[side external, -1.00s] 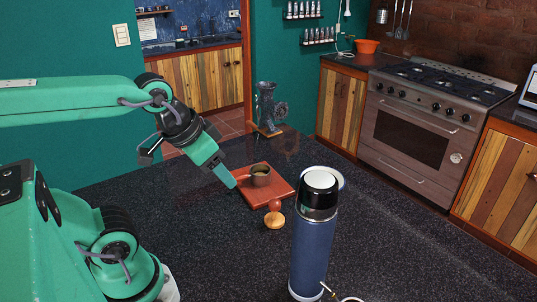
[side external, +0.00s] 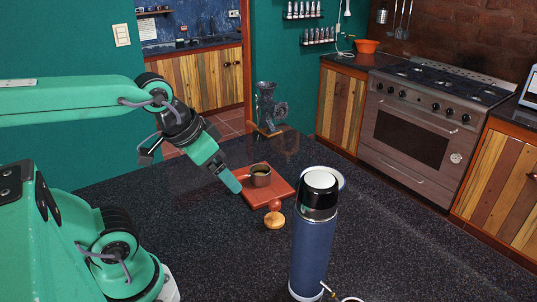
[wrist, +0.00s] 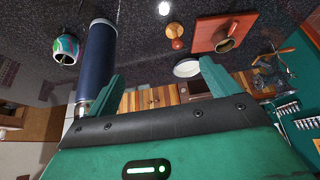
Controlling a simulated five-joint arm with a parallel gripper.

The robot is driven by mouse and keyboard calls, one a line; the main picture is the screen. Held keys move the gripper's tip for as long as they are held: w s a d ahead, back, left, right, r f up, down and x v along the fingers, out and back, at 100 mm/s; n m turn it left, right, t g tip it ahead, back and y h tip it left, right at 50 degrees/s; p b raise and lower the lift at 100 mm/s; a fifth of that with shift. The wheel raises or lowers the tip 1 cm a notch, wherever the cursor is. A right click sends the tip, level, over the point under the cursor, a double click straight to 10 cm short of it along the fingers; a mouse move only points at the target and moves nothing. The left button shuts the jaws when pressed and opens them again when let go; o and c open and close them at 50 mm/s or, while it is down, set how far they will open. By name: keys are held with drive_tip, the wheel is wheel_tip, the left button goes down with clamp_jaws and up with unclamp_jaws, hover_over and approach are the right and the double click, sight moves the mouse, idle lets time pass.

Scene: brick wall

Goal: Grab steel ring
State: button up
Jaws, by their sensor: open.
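No plain loose ring is clear in either view. The nearest match is a small hollow brownish-metal cylinder (side external: 261,178), mug-like, standing on a red board (side external: 283,191). In the wrist view the cylinder (wrist: 224,45) shows its open mouth at upper right, on the board (wrist: 204,29). My gripper (side external: 237,187) points down, its tip just left of the cylinder in the side view and apparently apart from it. In the wrist view my gripper (wrist: 162,84) has its two green fingers wide apart, with nothing between them. One finger is hidden in the side view.
A tall blue flask (side external: 312,240) stands at right front. A wooden piece with a red ball (side external: 274,216) sits before the board. A white dish (side external: 339,177) is partly behind the flask. A colourful cup (wrist: 66,47) stands beside the flask. The dark counter (side external: 215,255) is clear at front left.

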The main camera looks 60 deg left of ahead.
drive_tip(key=n+g, duration=0.5)
drive_tip(key=g, duration=0.1)
hover_over(253, 177)
drive_tip(key=w, duration=0.3)
wheel_tip(253, 177, down, 14)
drive_tip(key=shift+a+f, duration=0.2)
drive_tip(key=shift+a, duration=0.1)
drive_tip(key=shift+f, duration=1.3)
